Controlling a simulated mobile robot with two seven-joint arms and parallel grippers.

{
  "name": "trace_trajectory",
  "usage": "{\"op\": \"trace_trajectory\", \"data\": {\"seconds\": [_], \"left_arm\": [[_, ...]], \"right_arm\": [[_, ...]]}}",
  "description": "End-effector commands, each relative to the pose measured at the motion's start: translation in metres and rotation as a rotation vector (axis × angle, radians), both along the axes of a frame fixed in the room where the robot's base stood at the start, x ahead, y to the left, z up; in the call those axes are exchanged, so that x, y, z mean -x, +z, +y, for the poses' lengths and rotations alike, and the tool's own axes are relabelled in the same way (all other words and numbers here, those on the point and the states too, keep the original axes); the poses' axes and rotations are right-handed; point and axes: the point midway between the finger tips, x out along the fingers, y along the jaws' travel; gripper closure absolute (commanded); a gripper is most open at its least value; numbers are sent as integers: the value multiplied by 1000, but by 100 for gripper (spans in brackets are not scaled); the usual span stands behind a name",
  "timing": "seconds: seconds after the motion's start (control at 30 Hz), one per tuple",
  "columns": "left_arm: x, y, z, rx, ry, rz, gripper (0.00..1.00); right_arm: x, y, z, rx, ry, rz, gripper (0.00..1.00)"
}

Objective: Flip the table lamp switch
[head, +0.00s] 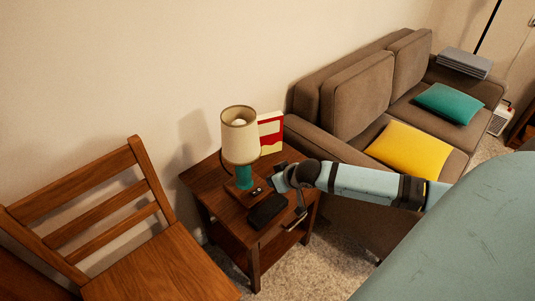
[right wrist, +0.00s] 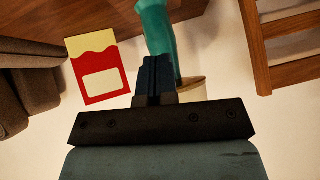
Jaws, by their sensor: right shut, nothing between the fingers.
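The table lamp stands upright on the wooden side table (head: 203,178). It has a cream shade (head: 240,138), a teal stem (head: 244,177) and a wooden base with small light spots near its front; I cannot tell the switch's position. My right gripper (head: 277,181) is just right of the lamp base, low over the table. In the right wrist view, its shut, empty fingers (right wrist: 153,66) overlap the teal stem (right wrist: 157,28), and the shade (right wrist: 192,92) is partly hidden behind the gripper. Contact with the lamp cannot be told. My left gripper is not in view.
A red and cream box (head: 271,131) stands behind the lamp. A dark object (head: 267,209) lies at the table's front. A wooden chair (head: 150,262) is at left, and a brown sofa (head: 355,97) with yellow (head: 409,148) and teal cushions is at right.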

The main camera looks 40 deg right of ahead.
Motion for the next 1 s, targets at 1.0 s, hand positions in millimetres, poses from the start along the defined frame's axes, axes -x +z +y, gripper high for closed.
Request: {"op": "trace_trajectory", "data": {"seconds": [1.0], "left_arm": [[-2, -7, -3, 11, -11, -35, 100]], "right_arm": [[-59, -99, 19, -1, 0, 0, 100]]}}
